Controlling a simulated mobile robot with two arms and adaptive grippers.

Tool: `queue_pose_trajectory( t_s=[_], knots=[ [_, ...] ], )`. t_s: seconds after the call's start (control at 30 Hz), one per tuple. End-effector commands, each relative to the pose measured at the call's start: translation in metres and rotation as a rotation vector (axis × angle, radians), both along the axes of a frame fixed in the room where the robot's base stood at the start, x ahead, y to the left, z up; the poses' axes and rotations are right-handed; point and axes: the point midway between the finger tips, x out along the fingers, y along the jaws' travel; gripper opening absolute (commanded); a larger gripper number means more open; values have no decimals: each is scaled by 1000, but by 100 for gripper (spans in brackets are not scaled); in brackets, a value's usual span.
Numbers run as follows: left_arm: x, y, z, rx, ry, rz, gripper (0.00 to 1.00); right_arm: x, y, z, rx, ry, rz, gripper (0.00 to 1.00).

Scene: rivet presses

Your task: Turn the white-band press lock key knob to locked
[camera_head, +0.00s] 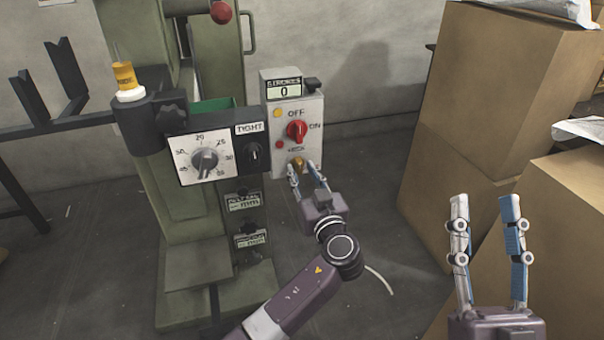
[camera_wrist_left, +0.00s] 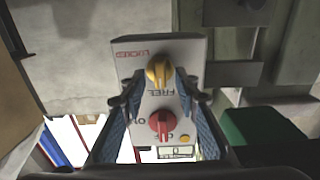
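The green press (camera_head: 185,215) stands left of centre, with a light grey control box (camera_head: 313,140) on its right side. A small brass-yellow lock key knob (camera_head: 298,163) sits low on the box. In the left wrist view the yellow knob (camera_wrist_left: 160,70) lies between a red "LOCKED" label and the word "FREE"; its exact setting is unclear. My left gripper (camera_head: 304,170) is open, with its fingertips either side of the knob; gaps show in the wrist view. My right gripper (camera_head: 486,198) is open and empty, far right of the box.
A red switch (camera_head: 297,130) marked OFF and ON sits just above the knob. A dial panel (camera_head: 190,165) is left of the box. Cardboard boxes (camera_head: 480,110) stand at the right, behind my right gripper. Floor shows between press and boxes.

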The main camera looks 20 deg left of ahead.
Motion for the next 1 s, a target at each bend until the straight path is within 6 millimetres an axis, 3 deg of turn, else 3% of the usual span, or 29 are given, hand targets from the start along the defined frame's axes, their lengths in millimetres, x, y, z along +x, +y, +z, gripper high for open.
queue_pose_trajectory(
  t_s=[0.33, 0.6, 1.0],
  knots=[
    [4, 3, 0, -1, 1, 0, 28, -2, 0, 3, 5, -17, 1, 40],
    [4, 3, 0, 0, 1, 0, 0, -2, 0, 3, 5, -16, 1, 40],
    [4, 3, 0, 32, 24, 0, 0, 0, 0, 1, 1, -2, 0, 40]
  ],
)
